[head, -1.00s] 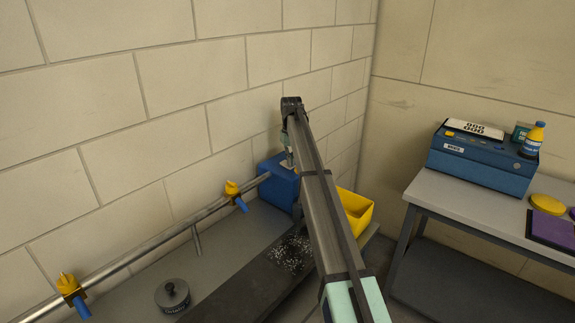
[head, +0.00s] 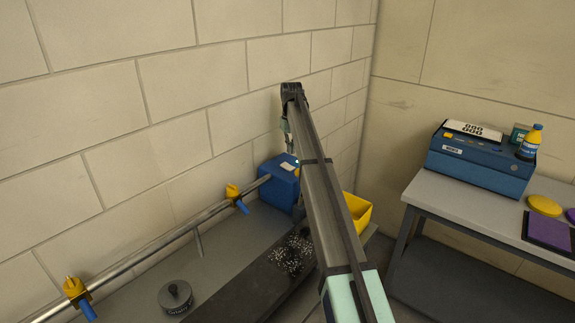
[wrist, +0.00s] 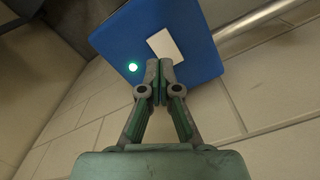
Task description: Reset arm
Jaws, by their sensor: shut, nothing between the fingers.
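My gripper (wrist: 159,98) is shut and empty in the wrist view, with its two fingertips together. The fingers point toward a blue box (wrist: 203,70) with a white label and a lit green light on its face. In the head view the same blue box (head: 277,186) stands on the bench against the wall, at the end of a metal rail. My arm reaches forward over the bench, and my gripper hangs close above the box, mostly hidden behind the arm. I cannot tell the exact gap to the box.
A metal rail (head: 150,252) with yellow-and-blue fittings runs along the wall. A grey round weight (head: 175,298) and dark granules (head: 291,256) lie on the bench. A yellow bin (head: 357,212) stands right of my arm. A side table (head: 440,196) holds a blue machine (head: 482,165).

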